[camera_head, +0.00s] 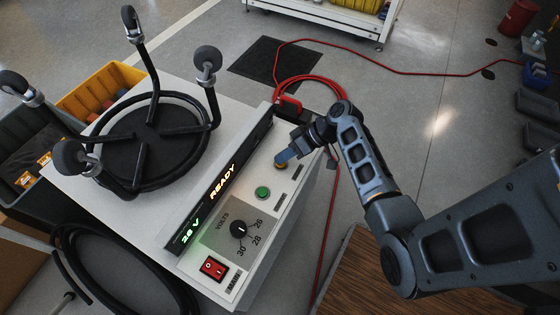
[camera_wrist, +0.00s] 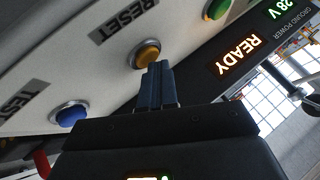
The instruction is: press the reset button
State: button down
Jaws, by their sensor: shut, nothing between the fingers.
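The amber reset button (camera_wrist: 147,54) sits in a metal ring on the sloped panel, beside a label reading RESET (camera_wrist: 124,20) in the wrist view. In the head view the amber button (camera_head: 281,166) is mostly hidden behind my fingertips. My gripper (camera_head: 285,157) is shut and empty. In the wrist view its blue-grey fingertips (camera_wrist: 157,68) lie right at the edge of the amber button. I cannot tell whether they touch it. The ground power unit's display (camera_head: 222,182) reads READY and 28 V.
A green button (camera_head: 263,193), a volts knob (camera_head: 239,230) and a red rocker switch (camera_head: 213,268) are on the same panel. A blue button (camera_wrist: 71,114) is by the TEST label. A black wheeled stand (camera_head: 152,140) lies on top. A red cable (camera_head: 400,70) crosses the floor.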

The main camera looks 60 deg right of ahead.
jog(key=shift+r+p, duration=0.8)
jog(key=shift+r, duration=0.1)
notch_tip(320, 180, up, 5)
jog(key=p, duration=0.4)
jog(key=shift+p, duration=0.35)
dwell(0.5)
